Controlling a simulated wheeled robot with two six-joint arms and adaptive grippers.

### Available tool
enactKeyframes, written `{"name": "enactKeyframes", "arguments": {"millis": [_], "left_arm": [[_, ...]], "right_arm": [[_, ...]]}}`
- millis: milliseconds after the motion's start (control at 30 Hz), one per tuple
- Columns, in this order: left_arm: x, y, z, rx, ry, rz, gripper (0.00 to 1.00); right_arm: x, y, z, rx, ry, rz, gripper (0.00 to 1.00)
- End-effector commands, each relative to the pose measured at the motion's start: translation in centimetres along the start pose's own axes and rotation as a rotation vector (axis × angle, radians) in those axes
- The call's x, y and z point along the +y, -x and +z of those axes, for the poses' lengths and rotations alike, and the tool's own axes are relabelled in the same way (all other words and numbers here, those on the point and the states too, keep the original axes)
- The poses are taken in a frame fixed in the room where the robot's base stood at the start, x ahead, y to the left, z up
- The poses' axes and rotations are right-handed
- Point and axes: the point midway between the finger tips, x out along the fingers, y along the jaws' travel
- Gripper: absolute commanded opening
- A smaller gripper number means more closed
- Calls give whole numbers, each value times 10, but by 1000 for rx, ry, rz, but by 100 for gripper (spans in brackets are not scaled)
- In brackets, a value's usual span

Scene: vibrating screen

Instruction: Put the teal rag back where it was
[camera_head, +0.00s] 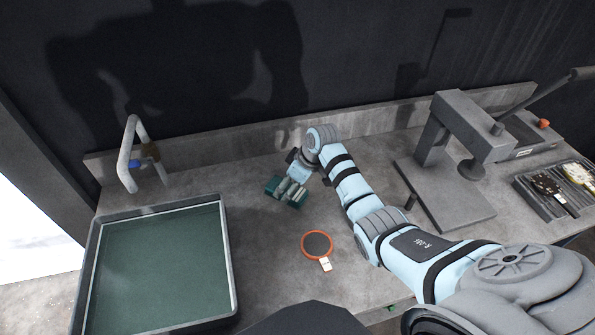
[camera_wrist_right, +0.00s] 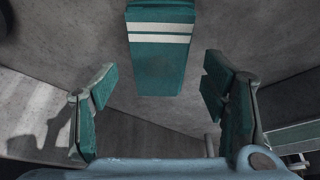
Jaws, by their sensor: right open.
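The teal rag (camera_wrist_right: 160,62) is a folded block with two white stripes. In the wrist view it lies on grey concrete at the top middle, in line with the gap of my right gripper (camera_wrist_right: 158,82). The two teal-padded fingers stand wide apart on either side of that line, with nothing gripped. In the head view my right gripper (camera_head: 287,191) points down over the back middle of the bench. Teal patches show around its fingers there; I cannot tell rag from finger pads. My left gripper is not in view.
A large green-bottomed tray (camera_head: 232,262) fills the bench's left side. A bent pipe with a blue valve (camera_head: 130,153) stands behind it. An orange-rimmed disc (camera_head: 317,245) lies front middle. A grey machine (camera_head: 468,125) and a tool tray (camera_head: 529,195) are at right. A low wall backs the bench.

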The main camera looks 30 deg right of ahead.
Motion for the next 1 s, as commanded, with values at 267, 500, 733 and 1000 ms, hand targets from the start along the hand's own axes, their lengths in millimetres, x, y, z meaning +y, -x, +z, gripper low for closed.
{"name": "enactKeyframes", "arguments": {"millis": [267,500,733,1000], "left_arm": [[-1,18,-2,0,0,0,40],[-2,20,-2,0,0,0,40],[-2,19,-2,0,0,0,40],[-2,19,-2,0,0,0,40]], "right_arm": [[1,72,-2,2,1,2,68],[0,92,-1,1,0,0,68],[0,92,-1,1,0,-1,68],[0,92,-1,1,0,-1,68]]}}
